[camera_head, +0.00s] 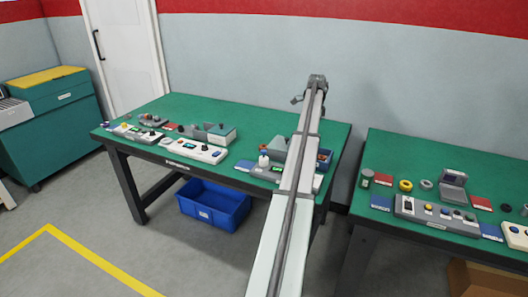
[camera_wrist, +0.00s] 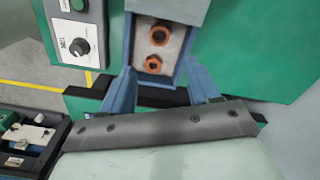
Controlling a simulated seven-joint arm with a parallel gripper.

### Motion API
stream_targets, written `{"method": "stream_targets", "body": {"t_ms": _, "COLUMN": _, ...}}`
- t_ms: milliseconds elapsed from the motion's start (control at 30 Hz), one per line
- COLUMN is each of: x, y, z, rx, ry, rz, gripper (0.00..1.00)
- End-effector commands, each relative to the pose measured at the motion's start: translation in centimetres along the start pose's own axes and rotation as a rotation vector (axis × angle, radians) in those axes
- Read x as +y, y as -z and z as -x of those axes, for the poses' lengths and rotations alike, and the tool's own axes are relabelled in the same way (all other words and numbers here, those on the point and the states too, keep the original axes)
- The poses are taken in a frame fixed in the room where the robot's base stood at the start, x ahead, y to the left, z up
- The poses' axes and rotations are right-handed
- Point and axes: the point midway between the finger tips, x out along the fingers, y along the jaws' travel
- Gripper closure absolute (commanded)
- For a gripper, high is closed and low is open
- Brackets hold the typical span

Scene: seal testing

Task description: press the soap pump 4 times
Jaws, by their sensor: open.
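A small white upright item (camera_head: 263,158) stands near the right end of the left green table in the head view. It may be the soap pump, but it is too small to tell. No soap pump is recognisable in the wrist view. My gripper (camera_wrist: 160,68) is open in the wrist view, with its two bluish fingers apart and nothing held between them. Beyond the fingers is a blue-grey tray (camera_wrist: 183,75) with a pale lining and orange ring-like fittings (camera_wrist: 157,36). In the head view my arm covers part of the table, and my fingers cannot be made out.
A white control panel (camera_head: 201,150) and a grey-green box (camera_head: 222,134) stand on the left table. A control box with a black knob (camera_wrist: 78,46) is at upper left in the wrist view. A blue bin (camera_head: 213,205) sits underneath. A second cluttered table (camera_head: 380,150) stands right.

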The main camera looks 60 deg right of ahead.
Motion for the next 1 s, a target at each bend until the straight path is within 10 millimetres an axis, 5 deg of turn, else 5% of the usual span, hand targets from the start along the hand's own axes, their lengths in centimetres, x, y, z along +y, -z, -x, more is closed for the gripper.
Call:
{"method": "stream_targets", "body": {"t_ms": 600, "x": 0.00, "y": 0.00, "z": 0.00, "rx": 0.000, "ry": 0.000, "rz": 0.000, "gripper": 0.98}}
{"method": "stream_targets", "body": {"t_ms": 1000, "x": 0.00, "y": 0.00, "z": 0.00, "rx": 0.000, "ry": 0.000, "rz": 0.000, "gripper": 1.00}}
